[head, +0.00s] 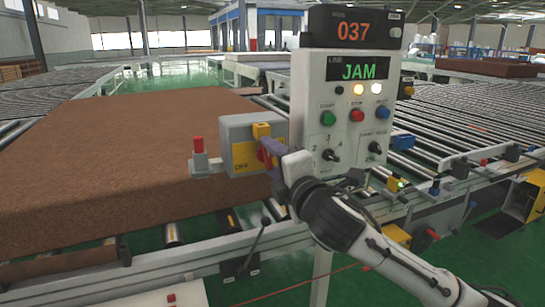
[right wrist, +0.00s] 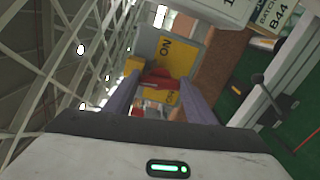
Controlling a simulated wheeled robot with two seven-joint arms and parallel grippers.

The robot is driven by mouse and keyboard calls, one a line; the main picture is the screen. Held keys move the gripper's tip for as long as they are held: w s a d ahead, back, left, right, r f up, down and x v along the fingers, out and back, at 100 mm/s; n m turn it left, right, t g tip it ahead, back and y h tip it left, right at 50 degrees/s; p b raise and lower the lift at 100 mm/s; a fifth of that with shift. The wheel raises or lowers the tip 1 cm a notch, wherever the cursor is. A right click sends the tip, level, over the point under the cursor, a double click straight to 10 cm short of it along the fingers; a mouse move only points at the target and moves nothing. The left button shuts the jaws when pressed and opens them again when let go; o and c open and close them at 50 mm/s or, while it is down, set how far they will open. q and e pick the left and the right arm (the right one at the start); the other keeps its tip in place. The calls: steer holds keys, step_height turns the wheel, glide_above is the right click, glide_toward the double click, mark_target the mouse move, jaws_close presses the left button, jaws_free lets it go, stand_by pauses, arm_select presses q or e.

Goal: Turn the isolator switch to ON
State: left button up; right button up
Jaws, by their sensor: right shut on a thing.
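The isolator switch is a grey box (head: 226,132) with a yellow front plate (head: 242,157) and a red handle (head: 265,154), left of the control panel. In the right wrist view the yellow plate (right wrist: 176,58) carries ON lettering, and the red handle (right wrist: 160,83) lies between my finger pads. My right gripper (head: 268,152) is shut on the red handle. Its purple fingers also show in the right wrist view (right wrist: 158,92). The fingers hide part of the handle, so its exact setting is hard to tell. My left gripper is not in view.
The control panel (head: 311,112) stands close to the right, with a display reading JAM (head: 358,72) and a counter showing 037 (head: 353,32). A brown mattress slab (head: 110,165) lies on the rollers at left. A red-topped post (head: 198,152) stands beside the switch box.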

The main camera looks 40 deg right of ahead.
steer(key=shift+m, duration=1)
steer(key=shift+f, duration=0.1)
steer(key=o, duration=1)
steer(key=shift+o, duration=0.2)
steer(key=shift+s+a+p, duration=0.1)
steer(key=shift+p, duration=0.2)
